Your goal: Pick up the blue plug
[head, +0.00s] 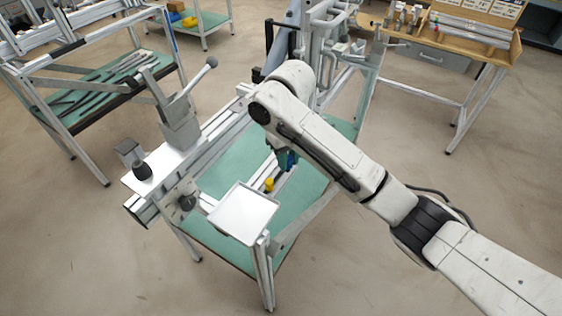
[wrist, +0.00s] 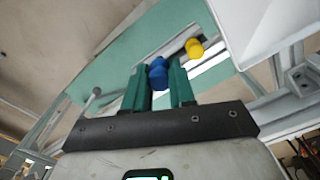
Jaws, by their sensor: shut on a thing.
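The blue plug (wrist: 158,74) is between the two green fingers of my gripper (wrist: 160,85) in the wrist view, and the gripper is shut on it. In the head view the gripper (head: 286,160) shows only in part below my arm, over the green surface of the jig table. I cannot tell from these views whether the plug is clear of what lies below it.
A yellow plug (head: 269,184) is close by, also seen in the wrist view (wrist: 194,48). A white tray (head: 243,212) stands at the near side of the jig. A lever (head: 196,78) and a clamp block rise at the left. Metal rails run alongside.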

